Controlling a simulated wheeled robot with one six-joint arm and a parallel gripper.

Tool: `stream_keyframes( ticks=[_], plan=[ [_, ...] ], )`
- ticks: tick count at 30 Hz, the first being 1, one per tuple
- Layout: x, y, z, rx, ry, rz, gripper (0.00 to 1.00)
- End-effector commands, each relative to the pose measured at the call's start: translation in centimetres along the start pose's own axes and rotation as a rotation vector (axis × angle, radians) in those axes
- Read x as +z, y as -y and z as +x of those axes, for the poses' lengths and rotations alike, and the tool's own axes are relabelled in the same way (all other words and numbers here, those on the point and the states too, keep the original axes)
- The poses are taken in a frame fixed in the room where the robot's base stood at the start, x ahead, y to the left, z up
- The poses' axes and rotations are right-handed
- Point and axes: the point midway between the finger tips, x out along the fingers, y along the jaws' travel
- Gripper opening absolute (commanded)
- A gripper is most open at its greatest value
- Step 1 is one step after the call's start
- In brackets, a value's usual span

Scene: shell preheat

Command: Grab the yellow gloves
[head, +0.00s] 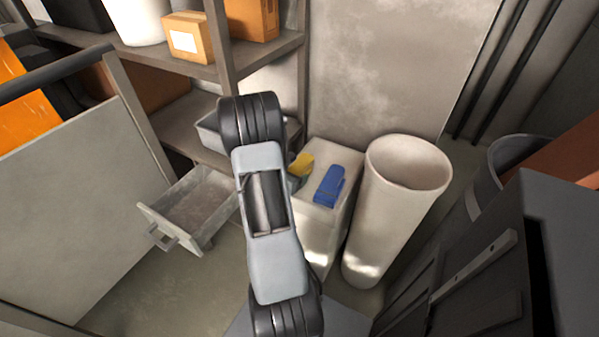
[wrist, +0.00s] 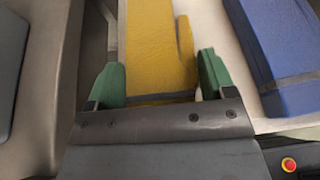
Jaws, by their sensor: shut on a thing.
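The yellow gloves (wrist: 155,50) lie between the two green fingers of my gripper (wrist: 160,85) in the wrist view. My gripper is shut on them, with the fingers at their near end. In the head view a part of the yellow gloves (head: 302,163) shows at the left of the white cabinet top (head: 325,155). My arm hides the rest of them there, and most of my gripper. I cannot tell whether the gloves still touch the top.
Blue gloves (head: 329,186) lie right of the yellow ones on the cabinet top. A tall white cylinder (head: 395,220) stands close on the right. An open drawer (head: 190,205) juts out at left, below shelves with boxes (head: 188,38). A dark cabinet (head: 530,250) fills the right front.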

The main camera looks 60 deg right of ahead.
Motion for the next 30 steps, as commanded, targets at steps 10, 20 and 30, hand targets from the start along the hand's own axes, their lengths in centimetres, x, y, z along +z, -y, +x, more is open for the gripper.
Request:
stream_keyframes(
  ticks=[10, 20, 30],
  plan=[
    [0.9, 0.0, -0.4, 0.001, 0.002, 0.001, 0.48],
    [5.3, 0.6, -4.5, 0.003, 0.001, -0.001, 0.48],
    [7.4, 2.5, -11.2, -0.002, -0.003, -0.007, 0.48]
  ],
)
